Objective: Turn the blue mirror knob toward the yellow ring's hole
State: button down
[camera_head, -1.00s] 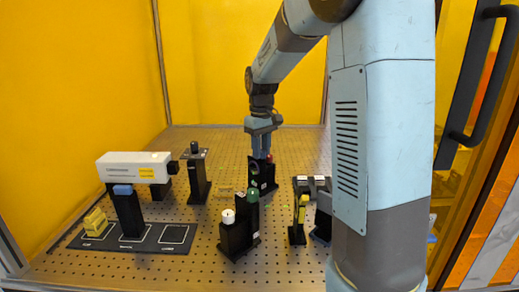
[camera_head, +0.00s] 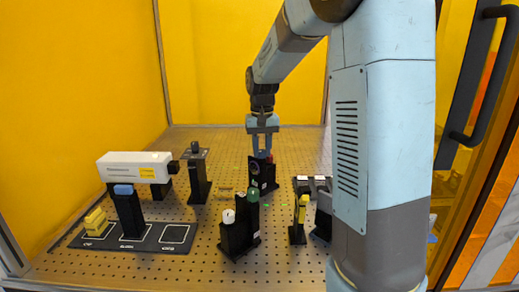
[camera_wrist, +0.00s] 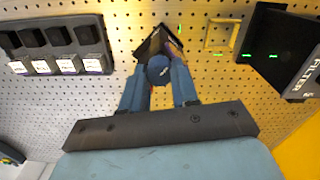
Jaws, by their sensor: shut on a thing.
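The blue mirror knob (camera_wrist: 158,70) shows as a dark blue round cap in the wrist view, between the fingertips of my gripper (camera_wrist: 160,82). My gripper is shut on it. In the head view my gripper (camera_head: 262,151) points down onto the top of the black mirror mount (camera_head: 262,175), and its fingers hide most of the knob. In the wrist view the mount (camera_wrist: 149,45) shows partly behind the knob. A yellow square outline (camera_wrist: 222,52) lies right of the mount in the wrist view; I cannot tell whether it is the yellow ring. A yellow upright piece (camera_head: 302,208) stands nearer in the head view.
A white laser box (camera_head: 135,167) is at left. A black box marked FILTER (camera_wrist: 300,75) is at right in the wrist view. Small green light spots show.

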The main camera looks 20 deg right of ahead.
aim_at(262, 150)
dwell(0.3)
jog(key=c, duration=0.8)
grip_release()
jog(key=shift+c, duration=0.2)
notch_tip(262, 150, up, 14)
jog(key=shift+f, duration=0.15)
